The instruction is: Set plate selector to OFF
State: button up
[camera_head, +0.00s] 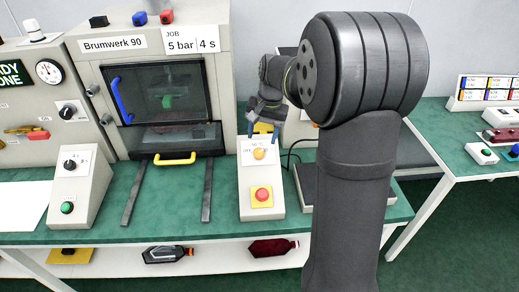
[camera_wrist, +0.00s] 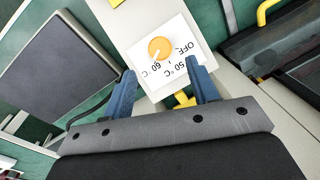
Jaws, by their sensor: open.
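The plate selector is an orange knob (camera_head: 259,154) on the sloped face of a pale control box (camera_head: 247,177). In the wrist view the knob (camera_wrist: 160,48) sits on a white label (camera_wrist: 175,72) marked OFF, 50 °C and 60 °C. Its pale pointer mark appears to point towards 60 °C. My gripper (camera_head: 263,131) is just above and behind the knob in the head view. In the wrist view my gripper (camera_wrist: 161,70) has its two blue fingers apart, with nothing between them, and the knob lies beyond the fingertips.
A red button on a yellow base (camera_head: 262,195) is lower on the same box. A press with a glass door (camera_head: 165,95) and yellow handle (camera_head: 175,159) stands left. A dark flat plate (camera_wrist: 52,75) shows in the wrist view. Another selector box (camera_head: 80,176) is further left.

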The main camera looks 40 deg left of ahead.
aim_at(259, 151)
jog(key=f, duration=0.4)
jog(key=a+f, duration=0.1)
jog(key=f, duration=0.1)
jog(key=shift+s+f, duration=0.25)
jog(key=shift+f, duration=0.1)
jog(key=c, duration=1)
